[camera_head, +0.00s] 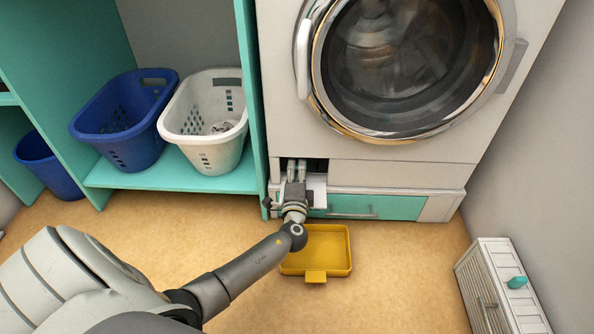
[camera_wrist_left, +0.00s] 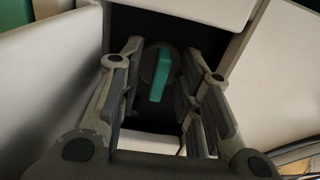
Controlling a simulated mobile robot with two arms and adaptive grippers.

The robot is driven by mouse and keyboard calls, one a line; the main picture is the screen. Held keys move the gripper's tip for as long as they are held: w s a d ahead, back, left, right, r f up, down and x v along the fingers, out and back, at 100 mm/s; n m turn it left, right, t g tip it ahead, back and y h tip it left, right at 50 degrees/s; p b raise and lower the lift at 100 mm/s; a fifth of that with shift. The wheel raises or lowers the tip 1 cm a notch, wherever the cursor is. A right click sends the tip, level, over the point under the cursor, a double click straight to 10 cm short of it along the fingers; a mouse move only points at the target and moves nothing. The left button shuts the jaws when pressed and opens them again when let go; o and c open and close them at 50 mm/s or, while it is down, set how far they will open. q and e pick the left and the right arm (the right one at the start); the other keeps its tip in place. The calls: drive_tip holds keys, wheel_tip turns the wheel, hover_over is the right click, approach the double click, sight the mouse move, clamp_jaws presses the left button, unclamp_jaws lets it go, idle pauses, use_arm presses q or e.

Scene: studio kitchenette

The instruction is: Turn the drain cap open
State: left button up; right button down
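The drain cap (camera_wrist_left: 158,75) shows in the left wrist view as a dark round cap with a teal grip bar. The bar stands nearly upright, leaning slightly. The cap sits inside a dark recess low on the front of the washing machine (camera_head: 400,174). My left gripper (camera_head: 296,168) reaches into this recess in the head view. In the left wrist view its two fingers are apart, one on each side of the teal bar, with gaps between. Whether the fingertips reach the cap's depth is unclear. The cap cannot be made out in the head view. My right gripper is not in view.
A yellow tray (camera_head: 327,230) lies on the floor below the recess. A teal panel (camera_head: 380,207) is right of my gripper. White (camera_head: 212,158) and blue (camera_head: 112,155) baskets stand on a teal shelf at left. A small white cabinet (camera_head: 497,262) stands at right.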

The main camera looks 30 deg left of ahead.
use_arm(q)
drive_tip(key=v, duration=0.7)
drive_tip(key=shift+s+d, duration=0.15)
drive_tip(key=shift+s, duration=0.15)
